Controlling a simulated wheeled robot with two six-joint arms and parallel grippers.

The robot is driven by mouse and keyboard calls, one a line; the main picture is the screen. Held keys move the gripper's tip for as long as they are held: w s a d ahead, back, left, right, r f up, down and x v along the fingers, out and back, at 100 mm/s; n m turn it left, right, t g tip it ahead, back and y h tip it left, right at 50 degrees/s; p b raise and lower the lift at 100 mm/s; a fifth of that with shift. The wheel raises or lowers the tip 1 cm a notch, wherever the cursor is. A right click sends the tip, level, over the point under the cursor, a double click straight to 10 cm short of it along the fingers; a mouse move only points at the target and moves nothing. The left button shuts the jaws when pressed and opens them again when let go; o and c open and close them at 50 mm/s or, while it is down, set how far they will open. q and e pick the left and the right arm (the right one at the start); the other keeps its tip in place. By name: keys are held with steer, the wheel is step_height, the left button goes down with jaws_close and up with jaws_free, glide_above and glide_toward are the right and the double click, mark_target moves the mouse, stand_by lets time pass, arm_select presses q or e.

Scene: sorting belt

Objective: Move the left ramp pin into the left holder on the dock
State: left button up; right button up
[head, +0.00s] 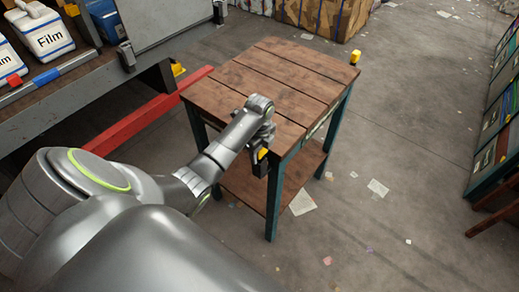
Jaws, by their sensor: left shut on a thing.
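My left gripper (262,162) is shut on a small yellow pin (263,154), just off the near edge of the wooden-topped table, which looks like the dock (250,85). Jaws and wrist cover most of this pin. A dark part shows below it, and I cannot tell whether that is a finger or the left holder, or whether the pin is seated. A second yellow pin (355,57) stands upright at the table's far right corner. My right gripper is not in view.
A grey belt frame (60,98) with white "Film" containers (45,30) stands at the left. A red bar (155,112) slants beside the table. A cardboard box (325,15) stands behind. Crates (495,110) line the right. The tabletop is clear; paper scraps litter the floor.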

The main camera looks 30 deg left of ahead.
arm_select(q)
steer(key=shift+f, duration=0.25)
steer(key=o, duration=1.3)
steer(key=shift+r, duration=0.1)
steer(key=shift+c, duration=0.2)
steer(key=shift+s, duration=0.1)
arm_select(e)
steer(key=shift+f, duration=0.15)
arm_select(q)
steer(key=shift+r, duration=0.1)
